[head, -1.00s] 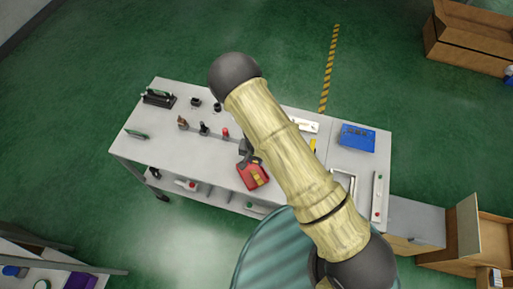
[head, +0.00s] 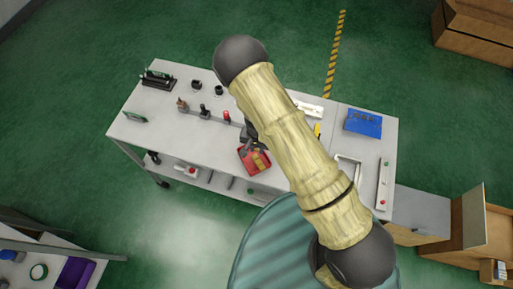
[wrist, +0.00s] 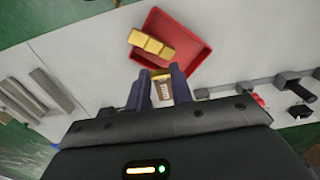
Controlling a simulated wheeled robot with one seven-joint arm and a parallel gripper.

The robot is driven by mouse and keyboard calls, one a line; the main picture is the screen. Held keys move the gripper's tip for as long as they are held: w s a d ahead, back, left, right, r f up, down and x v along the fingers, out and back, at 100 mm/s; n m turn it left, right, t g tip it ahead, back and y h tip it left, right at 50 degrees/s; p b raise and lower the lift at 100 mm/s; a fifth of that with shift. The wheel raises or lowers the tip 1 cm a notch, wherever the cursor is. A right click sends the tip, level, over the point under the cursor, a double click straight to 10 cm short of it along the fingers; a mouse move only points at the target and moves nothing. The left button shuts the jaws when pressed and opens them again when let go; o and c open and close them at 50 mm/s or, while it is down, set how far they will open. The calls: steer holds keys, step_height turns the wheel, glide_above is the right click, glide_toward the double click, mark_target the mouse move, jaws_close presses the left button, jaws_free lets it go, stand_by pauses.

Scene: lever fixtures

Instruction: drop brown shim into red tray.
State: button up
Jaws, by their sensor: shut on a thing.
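The red tray (head: 243,154) lies on the grey workbench in the head view, near its front edge. In the wrist view the tray (wrist: 205,52) is just beyond my fingertips. It holds a yellow stepped block (wrist: 151,43). My gripper (wrist: 158,80) is shut on the brown shim (wrist: 161,90), a small brown piece with pale marks and a yellowish end. The shim's tip is at the tray's near edge in the picture; its height above the tray is unclear. In the head view my arm partly hides the gripper, and I cannot make out the shim.
The workbench (head: 150,115) carries several small lever fixtures along its middle. A red knob (head: 227,117) stands behind the tray. A blue box (head: 362,123) and a white panel with buttons (head: 383,183) are at the right. Bare bench lies left of the tray.

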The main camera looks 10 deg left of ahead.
mark_target(257, 150)
steer(key=shift+f+b, duration=1)
steer(key=shift+f, duration=0.1)
steer(key=shift+r, duration=0.1)
steer(key=o, duration=1)
steer(key=shift+o, duration=0.2)
step_height(257, 150, up, 17)
steer(key=p, duration=0.1)
steer(key=shift+r, duration=0.15)
